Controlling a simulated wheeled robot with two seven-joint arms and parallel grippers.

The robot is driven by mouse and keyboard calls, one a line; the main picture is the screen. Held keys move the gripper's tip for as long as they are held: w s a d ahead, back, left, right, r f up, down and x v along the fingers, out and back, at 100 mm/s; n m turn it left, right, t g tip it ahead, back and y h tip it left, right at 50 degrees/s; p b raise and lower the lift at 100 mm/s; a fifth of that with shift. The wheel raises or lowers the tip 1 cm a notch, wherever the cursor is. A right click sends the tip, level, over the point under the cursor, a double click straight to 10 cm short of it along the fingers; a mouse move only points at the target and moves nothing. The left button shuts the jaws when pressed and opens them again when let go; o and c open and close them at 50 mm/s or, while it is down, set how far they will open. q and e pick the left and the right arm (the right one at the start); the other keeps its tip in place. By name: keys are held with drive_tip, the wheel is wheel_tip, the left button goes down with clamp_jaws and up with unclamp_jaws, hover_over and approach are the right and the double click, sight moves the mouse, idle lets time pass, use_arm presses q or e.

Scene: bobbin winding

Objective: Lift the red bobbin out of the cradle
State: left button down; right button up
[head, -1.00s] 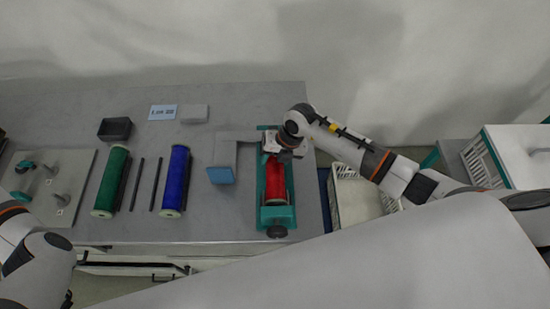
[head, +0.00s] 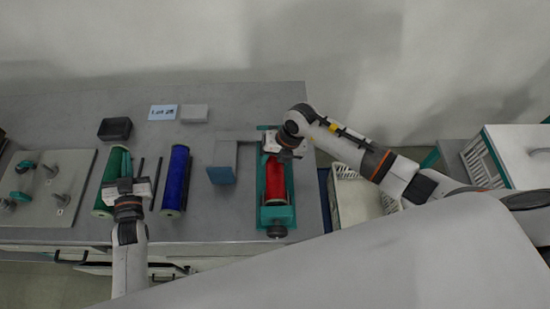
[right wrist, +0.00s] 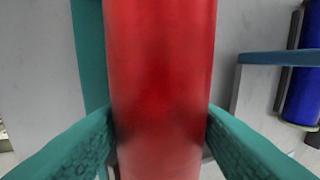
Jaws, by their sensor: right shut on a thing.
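The red bobbin (head: 275,182) lies lengthwise in the teal cradle (head: 277,216) at the right end of the table. My right gripper (head: 278,152) is over the far part of the bobbin. In the right wrist view, its teal fingers (right wrist: 160,135) press on both sides of the red bobbin (right wrist: 160,70), shut on it. The bobbin's far end is hidden by the gripper in the head view. My left gripper (head: 126,187) is above the near half of the green bobbin (head: 116,162); its fingertips are not clear.
A blue bobbin (head: 176,178) and thin dark rods lie left of the cradle. A bracket with a blue face (head: 221,175) stands close beside the cradle. A black box (head: 115,129) and a label card (head: 162,112) are at the back. A white crate (head: 355,195) is beyond the table's right edge.

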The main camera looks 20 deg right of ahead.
use_arm(q)
drive_tip(key=s+d+f, duration=0.1)
drive_tip(key=s+d, duration=0.1)
drive_tip(key=d, duration=0.1)
drive_tip(key=s+d+f+g+h, duration=0.1)
drive_tip(key=s+d+f, duration=0.1)
drive_tip(key=s+d, duration=0.1)
drive_tip(key=s+d+f+h, duration=0.1)
drive_tip(key=s+d+f, duration=0.1)
drive_tip(key=s+d, duration=0.1)
drive_tip(key=shift+s+d+g, duration=0.15)
drive_tip(key=shift+d+g, duration=0.2)
drive_tip(key=shift+g, duration=0.05)
use_arm(e)
drive_tip(key=shift+w+r, duration=0.1)
use_arm(q)
drive_tip(key=g+h, duration=0.2)
approach(220, 175)
drive_tip(key=shift+f+x, duration=0.2)
drive_tip(key=shift+x, duration=1.3)
drive_tip(key=shift+f+x, duration=0.2)
drive_tip(key=shift+x, duration=1.25)
drive_tip(key=shift+r+x, duration=0.15)
drive_tip(key=shift+x, duration=0.7)
drive_tip(key=shift+r+x, duration=0.2)
drive_tip(key=shift+x, duration=0.6)
use_arm(e)
drive_tip(key=shift+c, duration=0.6)
drive_tip(key=shift+w+r, duration=0.1)
drive_tip(key=shift+w, duration=0.1)
